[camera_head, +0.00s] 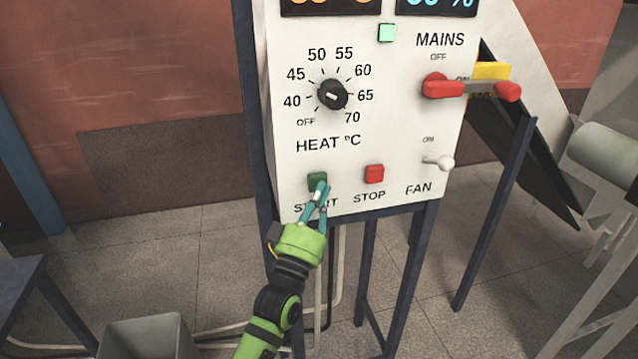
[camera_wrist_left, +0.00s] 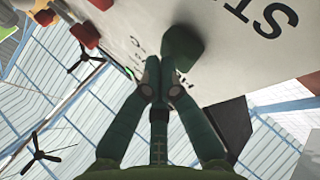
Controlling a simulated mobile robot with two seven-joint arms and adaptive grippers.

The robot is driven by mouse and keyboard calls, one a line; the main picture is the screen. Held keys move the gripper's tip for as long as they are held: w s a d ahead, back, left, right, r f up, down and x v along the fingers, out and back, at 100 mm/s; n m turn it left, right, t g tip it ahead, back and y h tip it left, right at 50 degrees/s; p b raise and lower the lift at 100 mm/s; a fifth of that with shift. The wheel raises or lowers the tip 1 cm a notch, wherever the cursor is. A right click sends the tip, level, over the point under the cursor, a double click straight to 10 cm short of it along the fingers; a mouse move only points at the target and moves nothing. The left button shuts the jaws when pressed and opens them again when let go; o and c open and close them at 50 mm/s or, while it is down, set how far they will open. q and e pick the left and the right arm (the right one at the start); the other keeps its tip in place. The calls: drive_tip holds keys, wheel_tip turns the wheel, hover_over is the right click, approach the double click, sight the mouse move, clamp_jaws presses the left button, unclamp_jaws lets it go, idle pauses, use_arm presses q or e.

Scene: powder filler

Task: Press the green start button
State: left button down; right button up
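The green start button (camera_head: 317,180) sits low on the white control panel (camera_head: 350,165), above the START label. My left gripper (camera_head: 324,188) points up at it, with its teal fingertips overlapping the button's lower right edge in the head view. In the left wrist view the two fingers converge with their tips together, empty, and the green button (camera_wrist_left: 183,47) is just beyond them. Whether the tips touch the button I cannot tell. My right gripper is in neither view.
The red stop button (camera_head: 374,174) is just right of the start button. The fan switch (camera_head: 440,162), heat knob (camera_head: 332,95) and red mains handle (camera_head: 470,89) are farther off on the panel. A grey bin (camera_head: 148,338) stands on the floor at the lower left.

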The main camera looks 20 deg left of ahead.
use_arm(q)
drive_tip(key=shift+s+d, duration=0.35)
drive_tip(key=shift+s, duration=0.2)
drive_tip(key=s+d, duration=0.1)
drive_tip(key=s+p, duration=0.1)
drive_tip(key=s+d+p, duration=0.1)
drive_tip(key=s, duration=0.1)
drive_tip(key=shift+d, duration=0.35)
idle(0.5)
